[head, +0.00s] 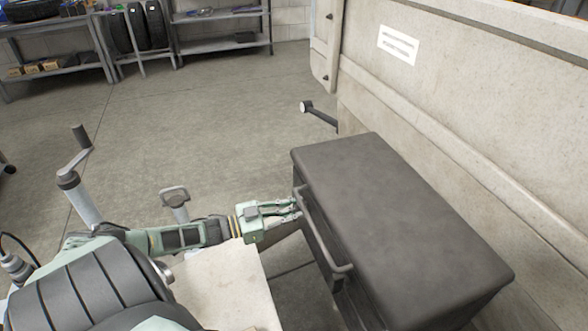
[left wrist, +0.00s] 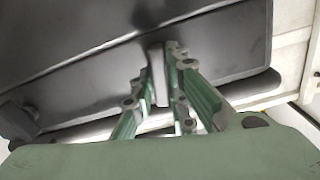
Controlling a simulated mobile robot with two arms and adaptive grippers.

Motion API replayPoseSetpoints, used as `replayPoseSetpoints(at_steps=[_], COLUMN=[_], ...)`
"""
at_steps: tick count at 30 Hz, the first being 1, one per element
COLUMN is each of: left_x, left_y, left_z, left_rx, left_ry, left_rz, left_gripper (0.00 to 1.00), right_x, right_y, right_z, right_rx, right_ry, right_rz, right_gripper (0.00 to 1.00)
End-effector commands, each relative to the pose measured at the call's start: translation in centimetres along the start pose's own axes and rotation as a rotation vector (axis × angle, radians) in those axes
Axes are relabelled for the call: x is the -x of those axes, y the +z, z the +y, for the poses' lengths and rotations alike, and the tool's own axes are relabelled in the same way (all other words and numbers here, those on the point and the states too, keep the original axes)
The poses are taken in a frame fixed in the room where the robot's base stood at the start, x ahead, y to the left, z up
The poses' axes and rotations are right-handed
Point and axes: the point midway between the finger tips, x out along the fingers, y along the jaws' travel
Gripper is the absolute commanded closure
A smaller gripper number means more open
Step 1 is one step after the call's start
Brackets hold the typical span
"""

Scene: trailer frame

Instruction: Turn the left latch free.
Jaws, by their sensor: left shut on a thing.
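A dark grey box (head: 400,215) with a closed flat lid sits against the trailer wall. A bar handle (head: 322,238) runs along its front. My left gripper (head: 298,208) reaches the box front near its far left end, beside the handle. In the left wrist view, the fingers (left wrist: 162,95) are shut around a narrow light grey upright piece, the left latch (left wrist: 156,70), against the dark box face. In the head view the fingers hide the latch. How far the latch is turned cannot be told. My right gripper is not in view.
The pale trailer side (head: 455,95) rises behind the box. A short dark rod with a knob (head: 318,114) sticks out beyond the box. A crank handle (head: 75,165) stands at the left. Shelves (head: 220,35) line the back, with open floor before them.

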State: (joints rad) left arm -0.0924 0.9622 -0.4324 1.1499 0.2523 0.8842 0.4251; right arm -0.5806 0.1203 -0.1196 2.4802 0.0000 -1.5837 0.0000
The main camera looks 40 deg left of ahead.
Motion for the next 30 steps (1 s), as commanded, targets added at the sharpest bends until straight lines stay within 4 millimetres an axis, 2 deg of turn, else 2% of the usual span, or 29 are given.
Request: replayPoseSetpoints(at_steps=[12, 29, 30], left_x=[0.13, 0.15, 0.15], left_y=[0.22, 0.3, 0.3], left_z=[0.13, 0.16, 0.17], left_rx=[0.2, 0.231, 0.231], left_ry=[0.001, 0.001, 0.001], left_rz=[-0.005, -0.006, -0.006], left_gripper=[1.0, 1.0, 0.84], right_x=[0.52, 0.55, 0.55], right_y=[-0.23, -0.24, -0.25], right_z=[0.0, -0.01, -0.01], right_rx=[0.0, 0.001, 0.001], right_ry=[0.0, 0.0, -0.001], right_rz=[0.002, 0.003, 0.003], right_gripper=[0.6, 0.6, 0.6])
